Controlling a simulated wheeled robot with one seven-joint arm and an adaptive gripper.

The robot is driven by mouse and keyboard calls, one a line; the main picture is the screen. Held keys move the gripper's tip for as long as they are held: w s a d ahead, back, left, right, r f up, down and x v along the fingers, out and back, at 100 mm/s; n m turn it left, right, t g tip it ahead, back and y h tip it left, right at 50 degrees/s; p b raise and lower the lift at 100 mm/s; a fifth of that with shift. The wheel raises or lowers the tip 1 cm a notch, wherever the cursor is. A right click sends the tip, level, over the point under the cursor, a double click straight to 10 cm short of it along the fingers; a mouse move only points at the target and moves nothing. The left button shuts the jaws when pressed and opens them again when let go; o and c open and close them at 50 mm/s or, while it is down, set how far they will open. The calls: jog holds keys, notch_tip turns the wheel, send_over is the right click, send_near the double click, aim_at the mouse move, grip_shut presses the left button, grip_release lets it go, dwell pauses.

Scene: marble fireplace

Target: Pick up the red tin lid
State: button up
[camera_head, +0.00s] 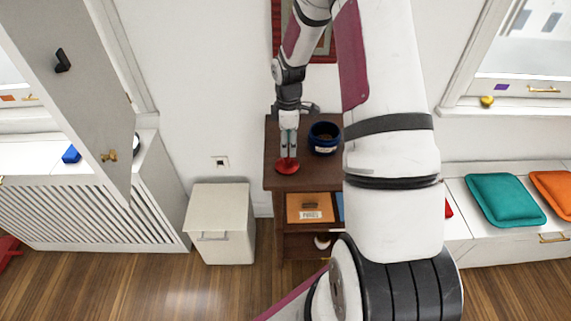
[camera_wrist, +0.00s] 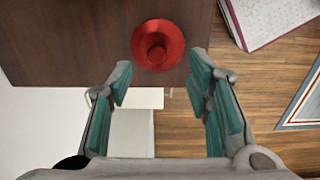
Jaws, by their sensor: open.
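The red tin lid (camera_head: 287,165) lies on top of a dark brown wooden cabinet (camera_head: 300,182), close to its front edge. In the wrist view the round lid (camera_wrist: 158,45) shows a raised knob at its middle. My gripper (camera_head: 288,153) points down just above the lid in the head view. In the wrist view my gripper (camera_wrist: 158,75) is open and empty, its teal finger pads spread wide. The lid lies beyond the fingertips, roughly centred between them. I cannot tell the exact height gap.
A dark blue pot (camera_head: 324,137) stands on the cabinet to the right of the lid. An orange labelled box (camera_head: 310,207) sits on the shelf below. A white bin (camera_head: 219,222) stands on the floor to the left. My arm hides the cabinet's right part.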

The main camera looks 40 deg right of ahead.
aim_at(287, 162)
jog(key=shift+w+f+p, duration=0.15)
jog(key=shift+f+p, duration=0.1)
jog(key=shift+f, duration=1.55)
jog(key=shift+w+f+p, duration=0.1)
jog(key=shift+f+p, duration=0.1)
jog(key=shift+f, duration=1.6)
grip_shut()
